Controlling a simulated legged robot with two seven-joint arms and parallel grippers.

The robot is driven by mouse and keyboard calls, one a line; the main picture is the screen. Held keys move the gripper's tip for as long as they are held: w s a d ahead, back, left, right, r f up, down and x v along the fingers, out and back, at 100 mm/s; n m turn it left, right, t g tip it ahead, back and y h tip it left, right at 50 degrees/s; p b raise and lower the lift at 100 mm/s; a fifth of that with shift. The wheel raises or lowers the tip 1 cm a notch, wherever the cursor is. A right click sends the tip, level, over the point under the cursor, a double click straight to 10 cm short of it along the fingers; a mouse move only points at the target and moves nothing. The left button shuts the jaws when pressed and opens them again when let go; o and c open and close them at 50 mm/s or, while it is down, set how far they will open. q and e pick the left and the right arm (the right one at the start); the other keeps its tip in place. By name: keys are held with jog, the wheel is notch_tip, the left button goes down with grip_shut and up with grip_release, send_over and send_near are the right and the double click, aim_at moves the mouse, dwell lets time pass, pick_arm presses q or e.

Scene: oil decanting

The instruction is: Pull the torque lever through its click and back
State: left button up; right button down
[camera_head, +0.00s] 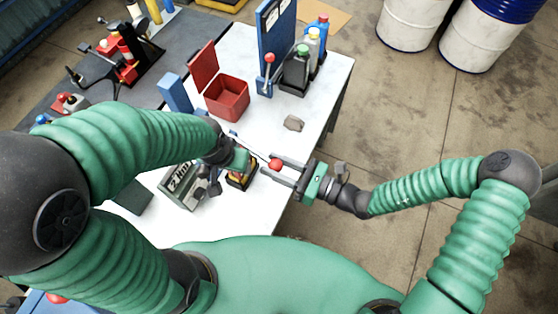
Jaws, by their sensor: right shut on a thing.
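A red open bin (227,97) and a blue block (175,93) stand farther back. A blue upright panel (275,35), a second red-knobbed lever (269,58) and several bottles (313,42) stand at the back right. A grey stone-like lump (293,123) lies on the table (318,105).

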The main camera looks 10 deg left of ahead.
pick_arm(q)
jog(key=shift+s+a+r, duration=0.1)
jog(key=shift+s+r, duration=0.05)
jog(key=shift+s, duration=0.15)
pick_arm(e)
jog(key=shift+s+a, duration=0.3)
jog(key=shift+s, duration=0.45)
pick_arm(q)
jog(key=shift+w, duration=0.1)
pick_arm(e)
jog(key=c, duration=1.3)
grip_release()
pick_arm(q)
jog(key=shift+s, duration=0.2)
pick_arm(e)
jog(key=o, duration=0.4)
jog(key=shift+c, duration=0.2)
pick_arm(q)
jog(key=shift+w+a, duration=0.1)
pick_arm(e)
jog(key=shift+w, duration=0.1)
pick_arm(q)
jog(key=b+x, duration=0.2)
jog(key=s+b+x, duration=0.1)
jog(key=b+x, duration=0.1)
jog(key=shift+f+b, duration=0.4)
jog(key=shift+f, duration=0.1)
pick_arm(e)
jog(key=v, duration=1.7)
